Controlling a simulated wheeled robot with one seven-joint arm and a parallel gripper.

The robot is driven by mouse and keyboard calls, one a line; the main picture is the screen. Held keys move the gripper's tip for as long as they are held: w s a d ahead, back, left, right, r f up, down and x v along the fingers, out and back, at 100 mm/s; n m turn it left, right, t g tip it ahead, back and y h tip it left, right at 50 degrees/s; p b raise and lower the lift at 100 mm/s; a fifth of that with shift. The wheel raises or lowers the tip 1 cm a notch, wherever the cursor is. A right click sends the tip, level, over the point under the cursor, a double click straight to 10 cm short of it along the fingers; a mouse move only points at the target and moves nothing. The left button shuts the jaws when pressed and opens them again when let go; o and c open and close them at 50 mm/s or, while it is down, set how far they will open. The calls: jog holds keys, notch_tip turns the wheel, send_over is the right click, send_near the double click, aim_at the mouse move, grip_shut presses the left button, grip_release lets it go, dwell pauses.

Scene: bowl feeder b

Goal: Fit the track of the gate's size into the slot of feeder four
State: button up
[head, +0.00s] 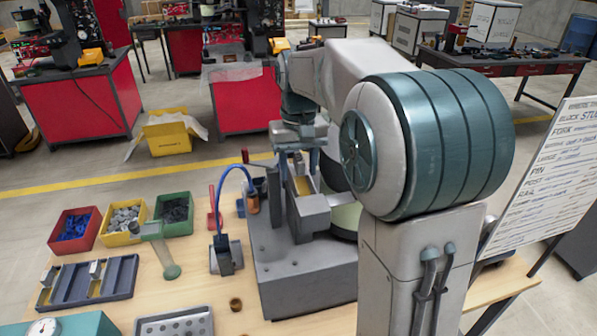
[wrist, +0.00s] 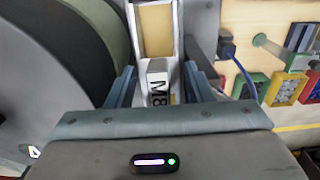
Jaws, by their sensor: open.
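A track with a tan channel (wrist: 156,32) and a white end block (wrist: 158,78) marked "M8" lies between grey walls of the feeder (wrist: 185,14) in the wrist view. My gripper (wrist: 161,88) is open, with one finger on each side of the white block. Whether a finger touches it I cannot tell. In the head view the track's tan part (head: 303,185) shows in the grey feeder (head: 312,217), below my gripper (head: 294,150). Whether the track is fully seated is unclear. The gate and any feeder number are not readable.
A dark tray (head: 120,275) with more white-ended tracks lies on the left of the bench. Red (head: 75,245), yellow (head: 118,240) and green (head: 158,227) bins stand behind it. A blue-cabled device (head: 225,258) stands left of the feeder. A round green-grey bowl (wrist: 100,25) flanks my gripper.

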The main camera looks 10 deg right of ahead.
aim_at(298, 155)
jog(key=c, duration=1)
notch_tip(298, 155, up, 10)
jog(key=shift+f+b, duration=0.15)
jog(key=shift+b, duration=0.15)
jog(key=shift+g, duration=0.9)
jog(key=shift+f+b, duration=0.65)
jog(key=shift+f, duration=3.1)
